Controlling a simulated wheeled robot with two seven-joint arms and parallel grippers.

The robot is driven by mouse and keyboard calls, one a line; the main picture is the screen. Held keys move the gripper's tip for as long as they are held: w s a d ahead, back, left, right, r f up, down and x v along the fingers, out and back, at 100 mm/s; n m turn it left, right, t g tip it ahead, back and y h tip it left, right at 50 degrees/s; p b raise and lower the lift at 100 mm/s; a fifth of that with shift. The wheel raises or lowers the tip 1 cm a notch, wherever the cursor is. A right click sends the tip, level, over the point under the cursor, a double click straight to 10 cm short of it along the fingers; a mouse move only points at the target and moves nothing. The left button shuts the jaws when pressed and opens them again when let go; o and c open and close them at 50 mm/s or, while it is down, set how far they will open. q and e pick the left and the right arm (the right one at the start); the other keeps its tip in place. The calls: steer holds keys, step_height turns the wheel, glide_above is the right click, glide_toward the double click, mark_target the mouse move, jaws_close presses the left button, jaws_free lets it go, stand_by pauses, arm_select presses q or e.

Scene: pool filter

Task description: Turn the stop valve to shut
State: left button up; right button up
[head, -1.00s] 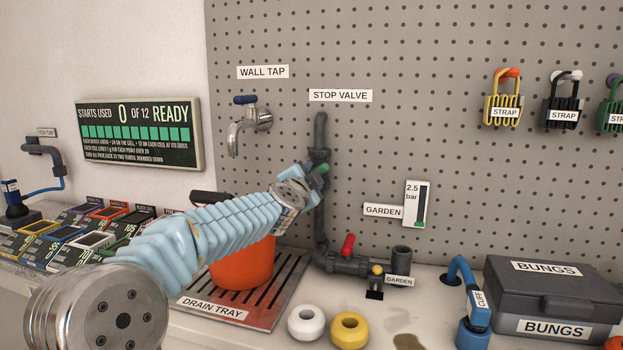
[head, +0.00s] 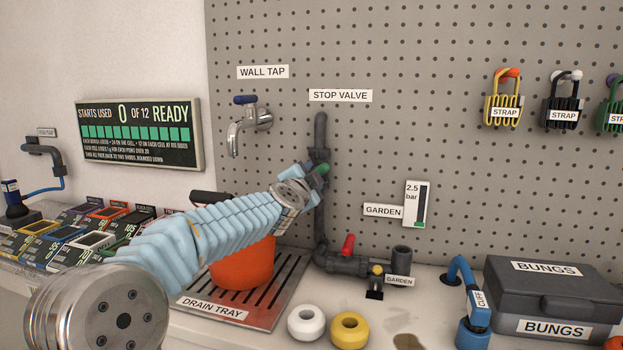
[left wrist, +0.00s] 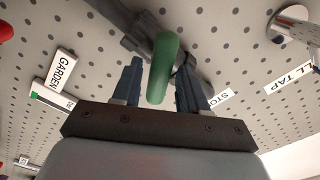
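The stop valve sits on a grey vertical pipe (head: 320,215) on the pegboard, under the STOP VALVE label (head: 341,95). Its green lever (head: 322,168) sticks out from the pipe and also shows in the left wrist view (left wrist: 163,70). My left gripper (head: 314,172) is at the lever. In the left wrist view its two dark fingers (left wrist: 158,88) stand on either side of the lever, apart, with narrow gaps showing; contact is hard to judge. My left wrist hides part of the valve in the head view. My right gripper is not in view.
A wall tap (head: 249,118) is up to the left. Below are an orange-red pot on a drain tray (head: 262,322) and a red-handled valve (head: 348,244) on the lower pipe. White and yellow rings, a blue cuff (head: 473,318) and a bungs box (head: 552,290) stand on the counter.

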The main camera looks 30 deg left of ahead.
arm_select(q)
steer(key=v, duration=0.6)
stand_by(0.3)
steer(key=v, duration=1.3)
steer(key=shift+s+d, duration=0.2)
steer(key=shift+s, duration=0.2)
